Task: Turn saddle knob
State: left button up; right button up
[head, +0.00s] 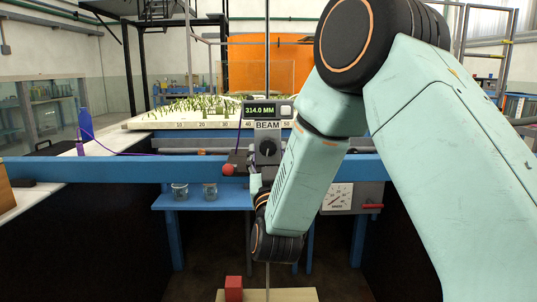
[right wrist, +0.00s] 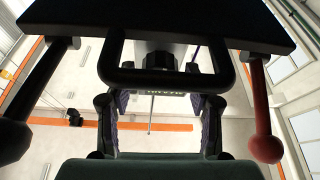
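The saddle (head: 267,128) sits on the blue beam and carries a lit readout (head: 262,110) reading 314.0 MM. Its round black knob (head: 268,150) faces me below the BEAM label. My right gripper (head: 256,182) is just below the knob in the head view, partly hidden by its own wrist. In the right wrist view its two fingers (right wrist: 160,108) stand apart with an empty gap. A dark round part (right wrist: 160,60), apparently the knob, shows beyond and above the gap. I see no contact with it. My left gripper is not in view.
A red-ball lever (head: 228,169) sticks out left of the saddle. A dark plate (right wrist: 170,18) and a black bar (right wrist: 165,80) cross the wrist view. The blue beam (head: 110,169) spans the scene. A red cube (head: 233,288) and a dial box (head: 339,197) are lower down.

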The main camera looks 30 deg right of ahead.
jog(key=shift+o, duration=0.2)
jog(key=v, duration=1.2)
jog(key=shift+d, duration=0.1)
dwell(1.2)
jog(key=x, duration=1.1)
jog(key=shift+w+d+r, duration=0.15)
jog(key=shift+w+d, duration=0.05)
jog(key=shift+w, duration=0.05)
jog(key=shift+w+d+r, duration=0.1)
jog(key=shift+w+r, duration=0.2)
jog(key=shift+w, duration=0.15)
jog(key=c, duration=1.2)
